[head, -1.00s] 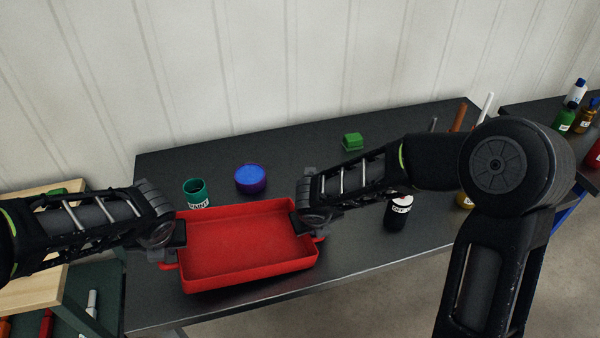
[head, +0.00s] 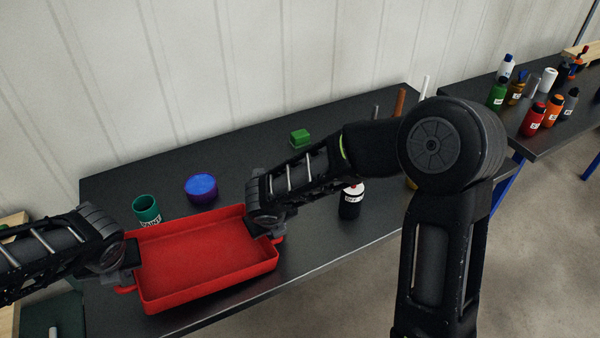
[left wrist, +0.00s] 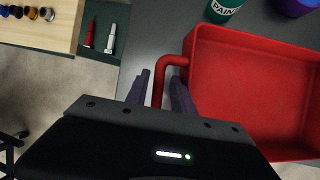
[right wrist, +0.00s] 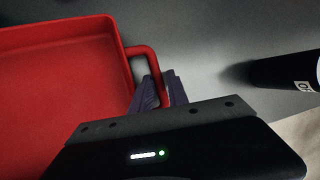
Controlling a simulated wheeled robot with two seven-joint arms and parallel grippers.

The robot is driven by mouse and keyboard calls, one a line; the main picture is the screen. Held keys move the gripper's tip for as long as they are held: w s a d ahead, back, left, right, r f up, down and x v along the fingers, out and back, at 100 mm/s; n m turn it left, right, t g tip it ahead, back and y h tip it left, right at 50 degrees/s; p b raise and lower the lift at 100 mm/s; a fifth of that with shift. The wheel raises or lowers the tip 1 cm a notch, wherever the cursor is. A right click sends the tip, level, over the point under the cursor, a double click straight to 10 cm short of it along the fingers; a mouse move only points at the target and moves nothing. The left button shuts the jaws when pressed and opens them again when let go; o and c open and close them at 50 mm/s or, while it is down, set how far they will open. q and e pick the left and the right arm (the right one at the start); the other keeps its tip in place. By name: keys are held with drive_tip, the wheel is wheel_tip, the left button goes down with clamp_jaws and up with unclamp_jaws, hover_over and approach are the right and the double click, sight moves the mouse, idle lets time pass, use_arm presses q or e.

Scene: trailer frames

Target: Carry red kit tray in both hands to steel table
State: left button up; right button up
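The red kit tray (head: 208,262) is a shallow, empty rectangular tray with a loop handle at each end. It is over the front left of the dark-topped table; I cannot tell whether it touches the top. My left gripper (left wrist: 160,82) has its fingers closed around the tray's left handle. My right gripper (right wrist: 160,84) has its fingers closed around the right handle. In the head view both fingertips are largely hidden by my wrists. No table is labelled steel; the dark-topped table (head: 300,220) and another dark table (head: 560,135) at right are in view.
Behind the tray stand a teal paint cup (head: 147,209) and a blue-purple round tub (head: 201,188). A green block (head: 300,138) lies farther back. A black bottle (head: 350,203) stands right of the tray. Several bottles crowd the right table. Open floor (head: 540,240) shows at right.

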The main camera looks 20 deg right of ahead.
use_arm(q)
drive_tip(key=shift+d, duration=0.4)
use_arm(e)
drive_tip(key=v, duration=0.8)
drive_tip(key=shift+a, duration=0.3)
use_arm(q)
drive_tip(key=shift+a+r, duration=0.1)
drive_tip(key=shift+a, duration=0.05)
use_arm(e)
drive_tip(key=shift+w, duration=0.1)
use_arm(q)
drive_tip(key=a+p, duration=0.2)
drive_tip(key=a, duration=0.4)
drive_tip(key=shift+a, duration=0.15)
use_arm(e)
drive_tip(key=shift+d+r, duration=0.25)
drive_tip(key=shift+r, duration=0.75)
drive_tip(key=shift+d, duration=0.15)
